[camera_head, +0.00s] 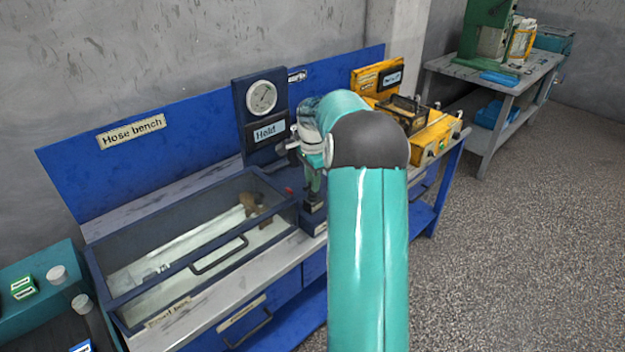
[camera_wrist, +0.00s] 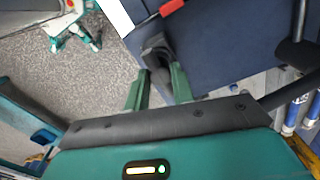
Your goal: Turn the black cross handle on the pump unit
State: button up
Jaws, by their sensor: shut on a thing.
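The pump unit is a dark blue upright panel (camera_head: 262,150) with a round gauge and a label, at the back of the bench. A blue block (camera_head: 314,222) stands at its foot. My gripper (camera_head: 313,185) points down just above this block, partly covered by my arm. In the wrist view my gripper's green fingers (camera_wrist: 160,88) are shut on a dark piece, which I take as the black cross handle (camera_wrist: 155,48). Only part of the handle shows between and beyond the fingertips. Its full cross shape and angle cannot be made out.
A clear-lidded blue box (camera_head: 190,240) fills the bench left of the pump unit. A yellow unit (camera_head: 432,140) stands to the right, behind my arm. A grey side table (camera_head: 500,70) is at the back right. The speckled floor (camera_head: 500,230) is open at right.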

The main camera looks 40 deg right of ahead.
jog(key=n, duration=0.4)
jog(key=shift+n, duration=0.3)
jog(key=n, duration=0.4)
jog(key=shift+n, duration=0.3)
jog(key=n, duration=0.4)
jog(key=shift+n, duration=2.1)
jog(key=shift+s+f, duration=0.1)
jog(key=o, duration=1)
